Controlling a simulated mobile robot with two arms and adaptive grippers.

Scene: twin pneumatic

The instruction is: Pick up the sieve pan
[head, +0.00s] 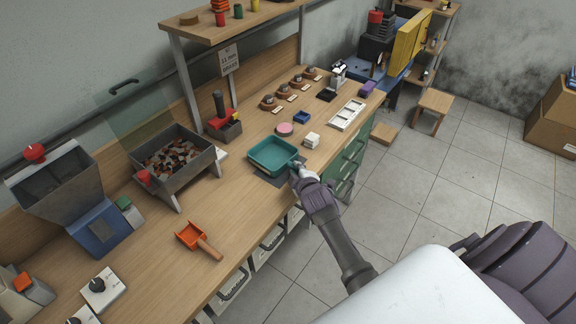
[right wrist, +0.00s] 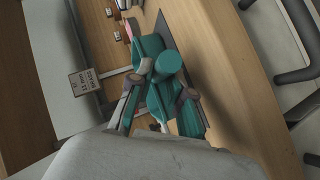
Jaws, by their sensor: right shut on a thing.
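The sieve pan (head: 273,154) is a teal, shallow rectangular pan with a short handle at its right front corner. It is at the front edge of the wooden workbench, over a dark mat (head: 263,176); whether it touches the mat is unclear. My right gripper (head: 298,171) is shut on the pan's handle. In the right wrist view, the fingers of my right gripper (right wrist: 162,92) close around the teal handle of the pan (right wrist: 151,45), hiding part of it. My left gripper is not in view.
Left of the pan stand a grey bin of mixed pieces (head: 174,158) and an orange scoop (head: 192,237). Behind it are a pink disc (head: 285,129), white blocks (head: 312,140) and a blue tray (head: 301,117). The bench front (head: 228,205) is mostly clear between scoop and pan.

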